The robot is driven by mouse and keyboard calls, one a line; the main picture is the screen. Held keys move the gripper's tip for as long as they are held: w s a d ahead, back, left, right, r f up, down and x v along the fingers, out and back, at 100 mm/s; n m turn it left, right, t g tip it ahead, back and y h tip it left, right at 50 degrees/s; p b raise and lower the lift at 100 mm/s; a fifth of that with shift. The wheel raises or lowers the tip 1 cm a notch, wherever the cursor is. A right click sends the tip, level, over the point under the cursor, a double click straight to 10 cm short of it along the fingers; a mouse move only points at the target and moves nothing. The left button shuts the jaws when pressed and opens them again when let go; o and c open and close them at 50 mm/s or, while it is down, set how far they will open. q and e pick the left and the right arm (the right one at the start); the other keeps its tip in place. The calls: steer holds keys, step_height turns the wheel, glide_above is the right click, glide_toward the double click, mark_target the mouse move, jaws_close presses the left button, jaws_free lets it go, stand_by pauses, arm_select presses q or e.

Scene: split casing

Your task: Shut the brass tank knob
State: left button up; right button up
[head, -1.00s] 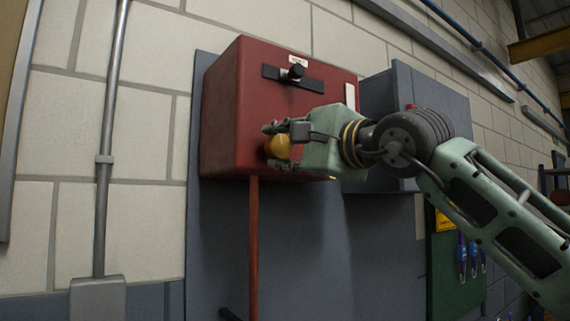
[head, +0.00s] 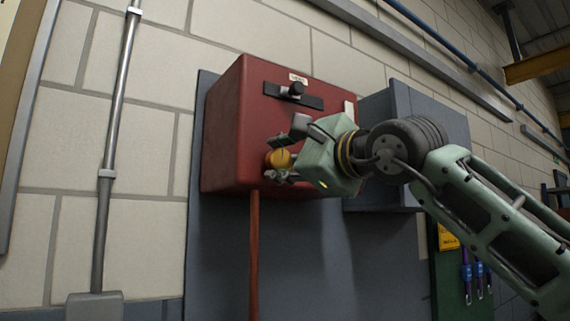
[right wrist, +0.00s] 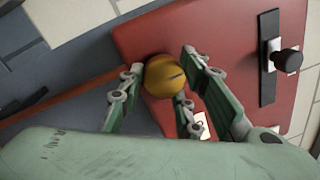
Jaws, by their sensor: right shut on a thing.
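The brass knob (head: 279,159) is round and yellow, low on the front of the red tank (head: 232,125). In the right wrist view the knob (right wrist: 163,76) has a dark groove across its face. My right gripper (head: 282,162) is at the knob, its fingers closed around it. In the right wrist view my right gripper (right wrist: 160,84) has fingers on both sides of the knob. My left gripper is not in view.
A black knob (head: 296,89) on a dark bar sits higher on the tank front. A red pipe (head: 254,250) runs down below the tank. A grey box (head: 400,110) stands to the right, behind my arm. A metal conduit (head: 110,150) runs up the wall at left.

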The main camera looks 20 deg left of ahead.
steer(key=o, duration=0.9)
steer(key=shift+s+a+f, duration=0.1)
steer(key=shift+a+f, duration=0.1)
steer(key=shift+f, duration=0.3)
steer(key=shift+o, duration=0.8)
steer(key=shift+r, duration=0.2)
steer(key=shift+s+d+r, duration=0.1)
steer(key=shift+s+d, duration=0.15)
steer(key=shift+d, duration=0.25)
steer(key=v, duration=1.1)
steer(key=shift+a+f, duration=0.1)
steer(key=shift+f, duration=0.1)
